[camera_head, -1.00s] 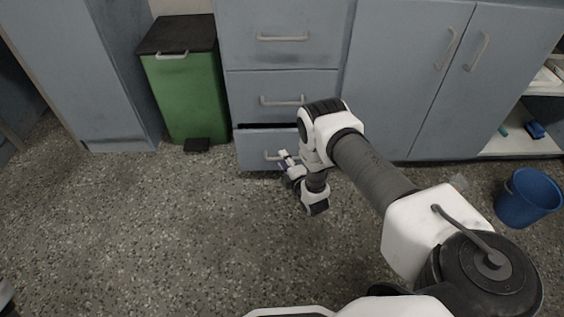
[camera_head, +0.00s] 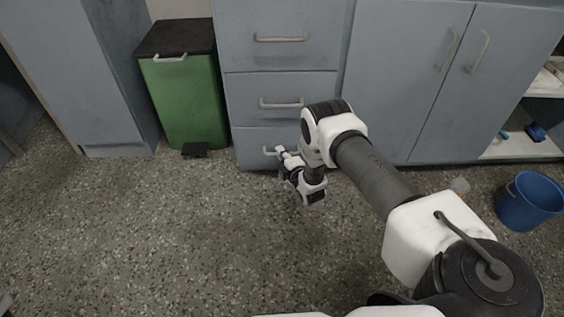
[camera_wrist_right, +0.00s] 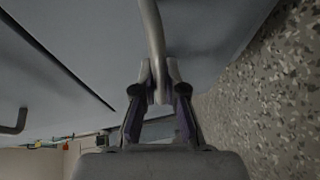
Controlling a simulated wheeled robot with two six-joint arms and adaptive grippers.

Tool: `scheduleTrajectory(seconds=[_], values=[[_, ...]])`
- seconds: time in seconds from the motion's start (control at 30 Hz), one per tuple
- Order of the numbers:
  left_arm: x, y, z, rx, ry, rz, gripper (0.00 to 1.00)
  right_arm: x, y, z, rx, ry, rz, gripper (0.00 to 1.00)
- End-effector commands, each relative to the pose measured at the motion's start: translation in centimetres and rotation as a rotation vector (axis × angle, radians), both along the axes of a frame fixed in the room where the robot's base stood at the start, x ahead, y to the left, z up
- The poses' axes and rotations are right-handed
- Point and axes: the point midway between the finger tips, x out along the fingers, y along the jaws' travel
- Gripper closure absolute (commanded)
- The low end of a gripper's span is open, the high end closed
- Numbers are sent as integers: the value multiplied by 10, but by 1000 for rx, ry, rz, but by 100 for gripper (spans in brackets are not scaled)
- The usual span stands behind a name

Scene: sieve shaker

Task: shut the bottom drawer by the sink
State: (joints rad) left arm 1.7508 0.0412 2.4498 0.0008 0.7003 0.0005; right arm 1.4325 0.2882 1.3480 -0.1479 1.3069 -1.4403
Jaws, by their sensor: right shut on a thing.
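The bottom drawer (camera_head: 256,147) is the lowest of the blue-grey drawer fronts in the head view. Its front looks level with the drawer above, and no dark gap shows over it. My right gripper (camera_head: 282,153) is at its bar handle (camera_head: 270,152). In the right wrist view my right gripper (camera_wrist_right: 159,85) is shut on the handle (camera_wrist_right: 153,35), with one finger on each side of the bar. My left gripper is not in view.
A green pedal bin (camera_head: 184,95) stands left of the drawers. Cupboard doors (camera_head: 405,75) are to the right, and a blue bucket (camera_head: 528,203) stands on the speckled floor (camera_head: 140,230). The floor in front is clear.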

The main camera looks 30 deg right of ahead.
Motion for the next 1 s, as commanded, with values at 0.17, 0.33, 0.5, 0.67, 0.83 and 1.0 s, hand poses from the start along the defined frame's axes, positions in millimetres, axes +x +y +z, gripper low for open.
scheduleTrajectory(seconds=[0.17, 0.33, 0.5, 0.67, 0.83, 1.0], values=[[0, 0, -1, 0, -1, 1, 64, 4, -3, 1, -2, 0, -4, 100], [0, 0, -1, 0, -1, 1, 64, 4, -3, 2, -2, -2, -5, 69], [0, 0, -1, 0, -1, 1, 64, 4, -3, 2, -2, -2, -4, 64], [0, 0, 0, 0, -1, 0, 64, 3, -3, 2, -2, -1, -4, 64], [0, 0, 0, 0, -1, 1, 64, -3, -2, 2, -1, 2, -4, 64], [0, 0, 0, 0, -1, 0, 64, -36, 3, 7, 0, 4, -5, 64]])
